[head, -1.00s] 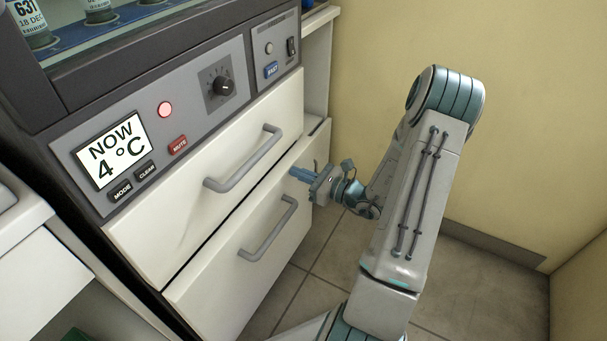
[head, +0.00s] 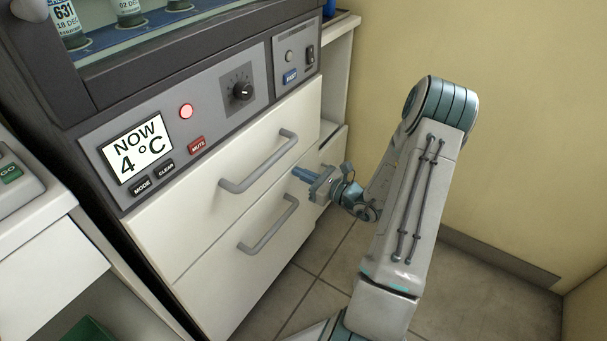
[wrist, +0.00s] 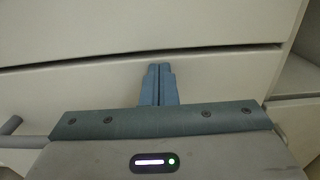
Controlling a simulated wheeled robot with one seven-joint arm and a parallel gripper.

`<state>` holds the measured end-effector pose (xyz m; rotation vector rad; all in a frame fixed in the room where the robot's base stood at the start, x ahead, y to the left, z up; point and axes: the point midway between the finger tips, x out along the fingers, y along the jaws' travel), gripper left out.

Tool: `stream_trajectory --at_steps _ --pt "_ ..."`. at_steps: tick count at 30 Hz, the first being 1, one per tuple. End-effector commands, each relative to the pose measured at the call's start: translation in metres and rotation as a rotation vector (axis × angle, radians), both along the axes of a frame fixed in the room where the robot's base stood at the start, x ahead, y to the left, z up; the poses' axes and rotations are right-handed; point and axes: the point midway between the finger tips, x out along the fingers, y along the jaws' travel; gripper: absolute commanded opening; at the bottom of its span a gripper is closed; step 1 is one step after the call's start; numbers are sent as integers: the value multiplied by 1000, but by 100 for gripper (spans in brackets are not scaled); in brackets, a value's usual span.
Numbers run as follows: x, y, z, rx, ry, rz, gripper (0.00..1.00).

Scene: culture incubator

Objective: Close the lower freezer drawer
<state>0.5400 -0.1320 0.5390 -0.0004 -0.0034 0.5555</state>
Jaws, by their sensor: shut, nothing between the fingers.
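The lower freezer drawer (head: 222,282) is a cream panel with a grey bar handle (head: 268,227). Its front looks flush or nearly flush with the upper drawer, with only a thin seam between them. My gripper (head: 297,172) is shut and empty, to the right of the handle, near the top right of the lower drawer front. In the wrist view the closed blue fingers (wrist: 158,72) point at the lower drawer front (wrist: 90,90) just below the seam. They look against or very near it; contact is hard to tell.
The upper drawer (head: 185,225) with its own handle (head: 258,165) sits flush under the control panel (head: 220,105). A white cabinet (head: 333,90) stands to the right. Tiled floor (head: 330,275) is clear in front; a yellow wall (head: 520,130) bounds the right.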

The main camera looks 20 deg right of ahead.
Motion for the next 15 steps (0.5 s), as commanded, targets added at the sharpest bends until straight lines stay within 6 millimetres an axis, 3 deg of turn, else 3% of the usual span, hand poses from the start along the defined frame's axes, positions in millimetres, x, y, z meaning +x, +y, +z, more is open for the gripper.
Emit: stream_trajectory --at_steps 5,15 --pt "-22 -16 2 0 5 3 0" --pt "-88 -59 1 1 6 -4 0"
